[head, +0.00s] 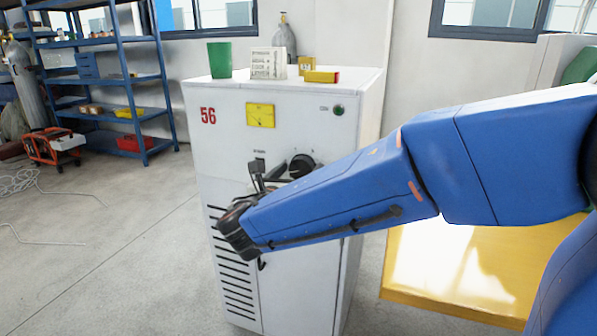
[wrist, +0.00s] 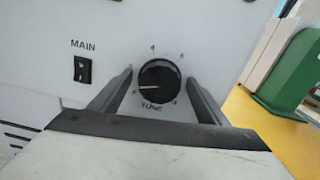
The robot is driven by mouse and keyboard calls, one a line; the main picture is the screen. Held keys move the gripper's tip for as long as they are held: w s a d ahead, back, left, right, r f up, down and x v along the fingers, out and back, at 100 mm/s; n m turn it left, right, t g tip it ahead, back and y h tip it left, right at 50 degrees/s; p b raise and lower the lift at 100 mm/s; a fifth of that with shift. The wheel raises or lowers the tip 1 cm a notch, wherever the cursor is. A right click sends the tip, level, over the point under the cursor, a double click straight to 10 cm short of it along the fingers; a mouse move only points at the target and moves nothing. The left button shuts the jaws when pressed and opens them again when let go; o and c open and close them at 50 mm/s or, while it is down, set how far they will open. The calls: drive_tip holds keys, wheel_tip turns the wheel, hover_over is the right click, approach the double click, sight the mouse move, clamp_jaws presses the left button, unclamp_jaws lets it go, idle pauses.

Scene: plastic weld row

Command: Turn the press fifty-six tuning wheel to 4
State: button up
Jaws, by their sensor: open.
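The press marked 56 (head: 208,116) is a white cabinet. Its black tuning wheel (head: 302,165) is on the front face. In the wrist view the wheel (wrist: 160,76) sits above the word TUNING, with small marks around its rim that are too small to read surely. A white pointer line on the wheel points left, slightly down. My gripper (head: 272,170) is open in front of the cabinet face. In the wrist view its two fingers (wrist: 159,82) stand to the left and right of the wheel, with a gap on each side. I cannot tell how far the fingertips reach.
A black MAIN switch (wrist: 82,69) is just left of the left finger. A green cup (head: 220,60) stands on top. A yellow table (head: 440,290) is at the right; the left floor has open room.

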drive_tip(key=shift+c, duration=0.2)
drive_tip(key=c, duration=1)
drive_tip(key=m, duration=0.4)
drive_tip(key=shift+m, duration=0.3)
drive_tip(key=m, duration=0.3)
drive_tip(key=shift+d+m, duration=0.15)
drive_tip(key=shift+m, duration=0.15)
drive_tip(key=m, duration=0.4)
drive_tip(key=shift+f, duration=0.1)
drive_tip(key=shift+s+f+m, duration=0.1)
drive_tip(key=shift+m, duration=1.7)
